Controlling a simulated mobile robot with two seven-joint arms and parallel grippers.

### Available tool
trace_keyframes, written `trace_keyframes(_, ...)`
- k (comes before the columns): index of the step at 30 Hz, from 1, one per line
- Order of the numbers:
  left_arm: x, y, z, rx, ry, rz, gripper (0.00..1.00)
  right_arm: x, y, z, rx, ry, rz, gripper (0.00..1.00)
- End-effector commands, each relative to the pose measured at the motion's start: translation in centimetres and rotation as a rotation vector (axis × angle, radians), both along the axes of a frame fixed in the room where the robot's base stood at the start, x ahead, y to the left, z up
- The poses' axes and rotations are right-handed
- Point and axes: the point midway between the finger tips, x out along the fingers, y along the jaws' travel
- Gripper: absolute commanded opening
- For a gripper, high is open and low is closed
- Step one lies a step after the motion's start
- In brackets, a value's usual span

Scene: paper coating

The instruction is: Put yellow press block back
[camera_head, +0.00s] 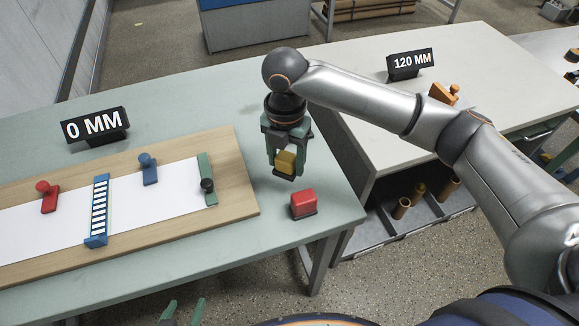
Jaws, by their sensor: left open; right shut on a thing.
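The yellow press block (286,161) is between the fingers of my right gripper (286,168), which is shut on it. The block has a dark base and is over the right part of the green table (334,190), beyond a red block; I cannot tell whether it touches the table. My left gripper (182,312) shows only as two green fingertips at the bottom edge, apart and empty, in front of the table.
A red block (303,203) with a dark base stands near the table's right edge. A wooden board (240,190) with white paper, red and blue knobs, a striped blue bar and a green bar lies at left. Signs read "0 MM" (95,126) and "120 MM" (410,63).

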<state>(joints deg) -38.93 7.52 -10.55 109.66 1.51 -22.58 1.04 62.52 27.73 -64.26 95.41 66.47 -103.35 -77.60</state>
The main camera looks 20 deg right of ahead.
Motion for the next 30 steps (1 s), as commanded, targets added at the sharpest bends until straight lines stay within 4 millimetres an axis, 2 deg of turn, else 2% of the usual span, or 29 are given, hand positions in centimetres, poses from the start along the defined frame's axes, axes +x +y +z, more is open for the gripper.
trace_keyframes(3, 0.0, 0.0, -0.1, 0.0, 0.0, 0.0, 0.71, 1.1, -0.7, -1.6, -0.001, 0.001, -0.002, 0.17)
trace_keyframes(11, 0.0, 0.0, -0.2, 0.0, 0.0, 0.0, 0.71, 2.5, -1.6, -3.5, -0.001, 0.0, -0.003, 0.17)
trace_keyframes(16, 0.0, 0.0, 0.1, 0.0, 0.0, 0.0, 0.71, 2.4, -1.5, -5.8, -0.001, -0.001, 0.0, 0.17)
trace_keyframes(29, 0.0, 0.0, 0.2, 0.0, 0.0, 0.0, 0.71, 2.3, -1.4, -6.6, 0.001, -0.001, 0.001, 0.17)
trace_keyframes(30, 0.0, 0.0, 0.1, 0.0, 0.0, 0.0, 0.71, 2.3, -1.4, -6.6, 0.001, -0.001, 0.001, 0.65)
